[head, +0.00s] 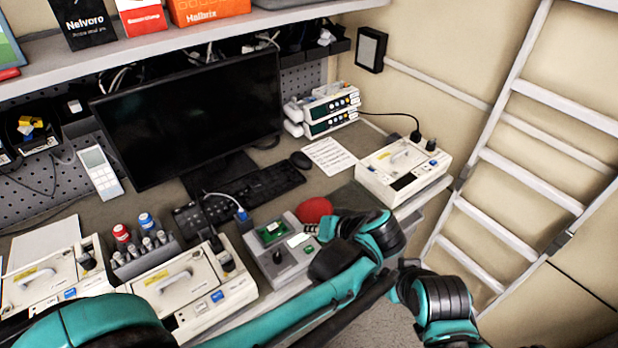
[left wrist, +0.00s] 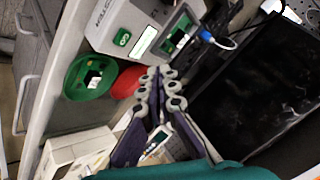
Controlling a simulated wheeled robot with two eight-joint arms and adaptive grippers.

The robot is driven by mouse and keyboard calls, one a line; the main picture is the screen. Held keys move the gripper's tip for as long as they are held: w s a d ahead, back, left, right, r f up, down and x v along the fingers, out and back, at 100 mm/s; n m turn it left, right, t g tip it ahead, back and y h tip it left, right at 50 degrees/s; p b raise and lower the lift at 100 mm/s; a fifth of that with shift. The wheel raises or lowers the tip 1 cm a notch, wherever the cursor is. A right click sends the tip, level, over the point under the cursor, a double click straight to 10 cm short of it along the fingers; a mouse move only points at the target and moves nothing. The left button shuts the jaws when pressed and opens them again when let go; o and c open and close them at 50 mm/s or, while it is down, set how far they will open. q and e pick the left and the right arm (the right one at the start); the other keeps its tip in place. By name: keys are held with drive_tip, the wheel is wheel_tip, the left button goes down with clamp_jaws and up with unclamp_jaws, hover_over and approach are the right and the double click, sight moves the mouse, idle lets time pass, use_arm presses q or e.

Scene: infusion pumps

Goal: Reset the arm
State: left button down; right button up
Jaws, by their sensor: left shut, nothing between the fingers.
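My left gripper (head: 312,229) is beside the grey tester box (head: 283,262), near the red round pad (head: 315,210), and partly hidden by its own wrist. In the left wrist view its fingers (left wrist: 164,82) are together and hold nothing. The tester (left wrist: 140,30) shows there with a green board (left wrist: 181,30) in its slot; this board (head: 271,232) also shows in the head view. The red pad (left wrist: 128,82) lies beside a green round bin (left wrist: 90,76). Part of my right arm is at the lower right of the head view, but its gripper is not visible.
Infusion pumps stand at the left (head: 50,282), centre (head: 190,285) and right (head: 402,170) of the bench. A ladder (head: 520,160) leans at the right. Floor shows beyond the bench front.

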use_arm(q)
drive_tip(key=s+a+h, duration=0.1)
drive_tip(key=a, duration=0.3)
drive_tip(key=s+a+g+h, duration=0.1)
drive_tip(key=a, duration=0.2)
drive_tip(key=s+a+h, duration=0.1)
drive_tip(key=s+a, duration=0.1)
drive_tip(key=a, duration=0.2)
drive_tip(key=shift+s+a, duration=0.1)
drive_tip(key=shift+a, duration=0.25)
drive_tip(key=s+a+h, duration=0.1)
drive_tip(key=s+a, duration=0.1)
drive_tip(key=s+a+h, duration=0.1)
drive_tip(key=s+a, duration=0.1)
drive_tip(key=s+a+t+h, duration=0.1)
drive_tip(key=s+a, duration=0.1)
drive_tip(key=s, duration=0.1)
drive_tip(key=shift+a+f, duration=0.2)
drive_tip(key=shift+f, duration=0.1)
drive_tip(key=shift+s+a+n, duration=0.15)
drive_tip(key=shift+n, duration=0.15)
idle(0.7)
